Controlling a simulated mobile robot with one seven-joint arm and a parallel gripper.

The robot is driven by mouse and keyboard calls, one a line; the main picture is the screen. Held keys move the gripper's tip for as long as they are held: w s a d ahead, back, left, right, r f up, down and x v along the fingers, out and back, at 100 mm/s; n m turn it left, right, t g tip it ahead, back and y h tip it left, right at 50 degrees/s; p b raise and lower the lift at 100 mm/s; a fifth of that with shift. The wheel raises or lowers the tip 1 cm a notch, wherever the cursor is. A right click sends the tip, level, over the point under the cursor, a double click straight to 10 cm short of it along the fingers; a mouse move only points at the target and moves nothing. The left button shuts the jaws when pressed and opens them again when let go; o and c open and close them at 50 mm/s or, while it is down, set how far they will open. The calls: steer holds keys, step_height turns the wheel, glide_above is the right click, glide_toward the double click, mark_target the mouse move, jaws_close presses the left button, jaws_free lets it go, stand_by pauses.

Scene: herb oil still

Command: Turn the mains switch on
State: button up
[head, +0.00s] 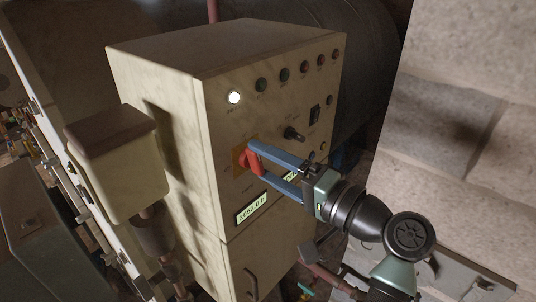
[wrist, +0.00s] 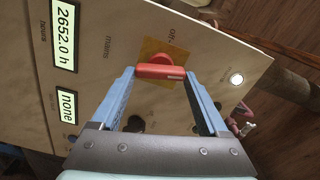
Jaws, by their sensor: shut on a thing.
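The mains switch (head: 251,160) is a red rotary handle on a yellow-orange plate, on the front of a cream control cabinet. It also shows in the wrist view (wrist: 161,71), where its bar lies crosswise between my fingers. My gripper (head: 249,158) has its two blue fingers on either side of the red handle, shut on its ends. The switch's exact position is hard to tell.
A white lamp (head: 234,98) is lit, with a row of dark lamps beside it. An hours display (wrist: 66,32) reads 2652.0. A block wall (head: 475,90) stands right.

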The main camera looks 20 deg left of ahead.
steer(key=shift+m+p, duration=1)
steer(key=shift+m, duration=0.6)
steer(key=shift+f, duration=0.1)
steer(key=o, duration=1.2)
steer(key=shift+o, duration=0.2)
steer(key=b+v, duration=0.6)
steer(key=v, duration=0.7)
